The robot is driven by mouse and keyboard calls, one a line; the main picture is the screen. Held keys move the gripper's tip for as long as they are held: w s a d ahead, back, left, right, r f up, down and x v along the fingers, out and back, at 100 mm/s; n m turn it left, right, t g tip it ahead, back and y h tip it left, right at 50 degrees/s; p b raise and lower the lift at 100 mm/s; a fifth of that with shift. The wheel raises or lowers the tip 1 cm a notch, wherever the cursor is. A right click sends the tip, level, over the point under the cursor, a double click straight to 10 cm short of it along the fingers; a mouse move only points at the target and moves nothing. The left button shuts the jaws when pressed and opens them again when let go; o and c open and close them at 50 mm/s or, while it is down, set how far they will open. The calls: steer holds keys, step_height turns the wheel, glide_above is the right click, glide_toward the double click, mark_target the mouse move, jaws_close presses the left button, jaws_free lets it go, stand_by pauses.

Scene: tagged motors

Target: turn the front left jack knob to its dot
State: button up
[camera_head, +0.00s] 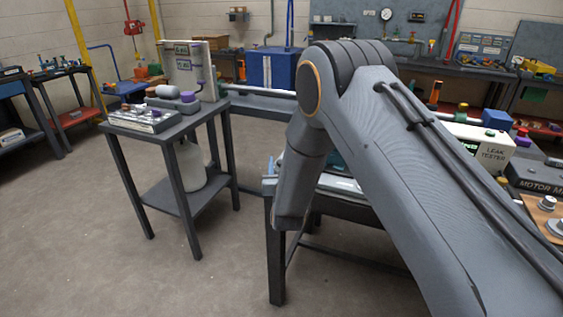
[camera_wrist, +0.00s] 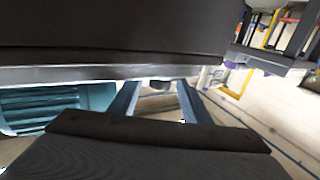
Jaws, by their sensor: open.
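My gripper (camera_wrist: 160,90) is open in the wrist view, with one dark jaw across the top and the other across the bottom. Between the jaws, a small dark round part (camera_wrist: 160,85) shows beneath a pale metal edge; I cannot tell whether it is the front left jack knob. No dot can be made out. A teal finned motor (camera_wrist: 45,108) is at the left, and two blue-grey bars (camera_wrist: 190,103) run down beside the round part. In the head view my arm hides the gripper and most of the teal motor (camera_head: 338,160) on its bench.
A dark side table (camera_head: 170,125) with a tray and a panel stands left of my arm. A leak tester (camera_head: 482,145) and a motor sign are at the right. Benches line the back wall. The floor (camera_head: 100,240) at the front left is clear.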

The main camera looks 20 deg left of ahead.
steer(key=shift+w+a, duration=0.1)
steer(key=shift+w, duration=0.15)
steer(key=c, duration=1)
steer(key=shift+c, duration=0.2)
steer(key=shift+m+h, duration=0.3)
steer(key=shift+h, duration=0.2)
